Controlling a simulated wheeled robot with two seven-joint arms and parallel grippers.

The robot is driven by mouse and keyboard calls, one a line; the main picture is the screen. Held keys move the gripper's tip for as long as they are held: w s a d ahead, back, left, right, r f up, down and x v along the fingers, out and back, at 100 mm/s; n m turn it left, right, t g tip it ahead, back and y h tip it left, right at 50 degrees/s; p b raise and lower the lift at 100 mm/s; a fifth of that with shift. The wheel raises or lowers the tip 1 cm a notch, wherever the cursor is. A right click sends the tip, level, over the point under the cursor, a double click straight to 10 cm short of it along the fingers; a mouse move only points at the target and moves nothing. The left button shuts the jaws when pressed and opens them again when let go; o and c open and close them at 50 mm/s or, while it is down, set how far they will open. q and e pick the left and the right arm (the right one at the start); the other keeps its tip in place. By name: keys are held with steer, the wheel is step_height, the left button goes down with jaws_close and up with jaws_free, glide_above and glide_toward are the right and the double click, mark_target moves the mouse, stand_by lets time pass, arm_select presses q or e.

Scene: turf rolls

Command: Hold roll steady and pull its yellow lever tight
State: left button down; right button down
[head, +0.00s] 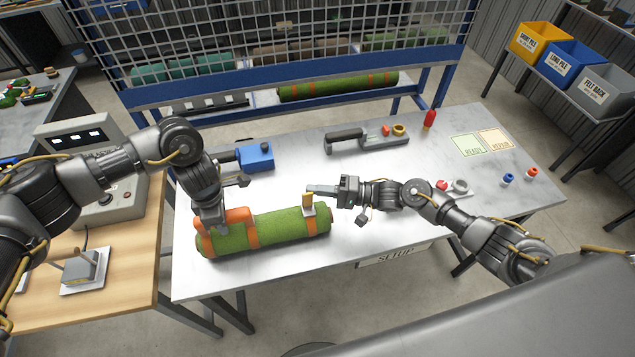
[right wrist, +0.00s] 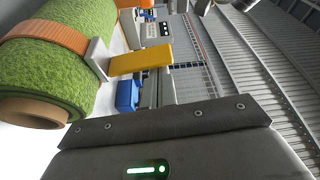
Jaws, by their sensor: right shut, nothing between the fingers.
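The green turf roll (head: 275,226) lies on the metal table, bound with orange straps and fitted with an orange handle (head: 240,215) at its left end. It also shows in the right wrist view (right wrist: 60,65), with its brown core end. The yellow lever (head: 308,198) stands up from a pale buckle on the right strap; the right wrist view shows the lever (right wrist: 142,58) close ahead. My right gripper (head: 312,188) is shut and empty, its tips just above and beside the lever. My left gripper (head: 218,222) is down at the orange handle; its fingers are too small to read.
A blue device (head: 254,157) and a grey long-handled tool (head: 365,140) lie behind the roll. A red-tipped item (head: 430,119) stands farther back. READY (head: 468,146) and REPAIR (head: 496,140) mats lie at right.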

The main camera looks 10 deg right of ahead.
steer(key=shift+s+n, duration=0.4)
steer(key=shift+n, duration=0.2)
stand_by(0.3)
steer(key=s+n+y, duration=0.1)
steer(key=n, duration=0.2)
steer(key=shift+s+f, duration=0.15)
steer(key=shift+s, duration=0.05)
steer(key=n, duration=0.2)
steer(key=s+n+g+y, duration=0.1)
steer(key=f+n+y, duration=0.1)
steer(key=n, duration=0.1)
steer(key=shift+s+n+g, duration=0.3)
steer(key=shift+s, duration=0.1)
steer(key=shift+s+f+n, duration=0.25)
steer(key=shift+s+n, duration=0.05)
steer(key=shift+s+f, duration=0.2)
steer(key=shift+f, duration=0.05)
steer(key=shift+s+f, duration=0.15)
